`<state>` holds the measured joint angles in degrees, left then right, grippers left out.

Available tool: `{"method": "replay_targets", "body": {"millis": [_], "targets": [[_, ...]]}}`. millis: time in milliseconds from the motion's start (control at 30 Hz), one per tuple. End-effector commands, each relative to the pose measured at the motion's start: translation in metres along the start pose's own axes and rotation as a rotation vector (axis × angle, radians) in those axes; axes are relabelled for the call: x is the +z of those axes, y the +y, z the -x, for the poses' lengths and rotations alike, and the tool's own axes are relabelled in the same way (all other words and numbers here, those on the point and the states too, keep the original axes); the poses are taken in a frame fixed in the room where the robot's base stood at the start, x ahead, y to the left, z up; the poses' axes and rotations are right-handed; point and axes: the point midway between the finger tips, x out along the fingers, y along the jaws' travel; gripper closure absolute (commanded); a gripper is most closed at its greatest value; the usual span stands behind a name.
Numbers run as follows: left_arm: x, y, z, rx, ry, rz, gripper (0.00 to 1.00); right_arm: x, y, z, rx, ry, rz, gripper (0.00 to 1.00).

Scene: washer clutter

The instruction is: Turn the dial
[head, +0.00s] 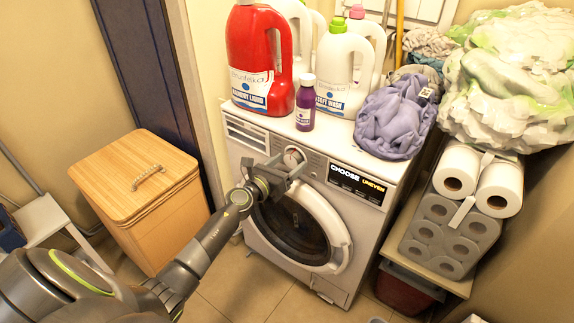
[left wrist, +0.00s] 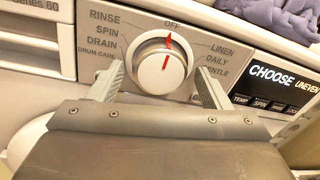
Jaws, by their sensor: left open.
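The dial (left wrist: 160,72) is a round silver-white knob with a red mark, on the washer's front panel. Its red mark points up, close to the OFF label. The dial also shows in the head view (head: 293,156). My left gripper (left wrist: 162,82) is open, with one finger on each side of the dial; I cannot tell whether they touch it. In the head view my left gripper (head: 281,168) is at the panel in front of the dial. The white washer (head: 345,255) has a round door below the panel. My right gripper is not in view.
A display (head: 357,184) reading CHOOSE is right of the dial. A red detergent jug (head: 261,62), a purple bottle (head: 305,105), white bottles and a purple cloth (head: 392,122) crowd the washer top. A wooden box (head: 133,170) stands left; paper rolls (head: 448,228) are right.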

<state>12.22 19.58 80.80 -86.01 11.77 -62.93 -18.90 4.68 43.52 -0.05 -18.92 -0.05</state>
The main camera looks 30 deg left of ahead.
Motion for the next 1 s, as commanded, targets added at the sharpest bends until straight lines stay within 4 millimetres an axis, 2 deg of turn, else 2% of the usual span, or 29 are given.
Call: {"method": "replay_targets", "body": {"millis": [200, 533, 767, 1000], "targets": [[0.0001, -0.0001, -0.0001, 0.0, 0.0, 0.0, 0.3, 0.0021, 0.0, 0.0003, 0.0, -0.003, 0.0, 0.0], [0.0001, 0.0, 0.0001, 0.0, 0.0, 0.0, 0.73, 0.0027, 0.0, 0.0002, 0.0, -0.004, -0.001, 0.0], [0.0002, 0.0, 0.0002, 0.0, -0.001, 0.018, 0.73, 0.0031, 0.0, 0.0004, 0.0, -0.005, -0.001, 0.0], [0.0, -0.0001, 0.0002, -0.001, -0.006, 0.121, 0.73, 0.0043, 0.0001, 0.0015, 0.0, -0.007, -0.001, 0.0]]}}
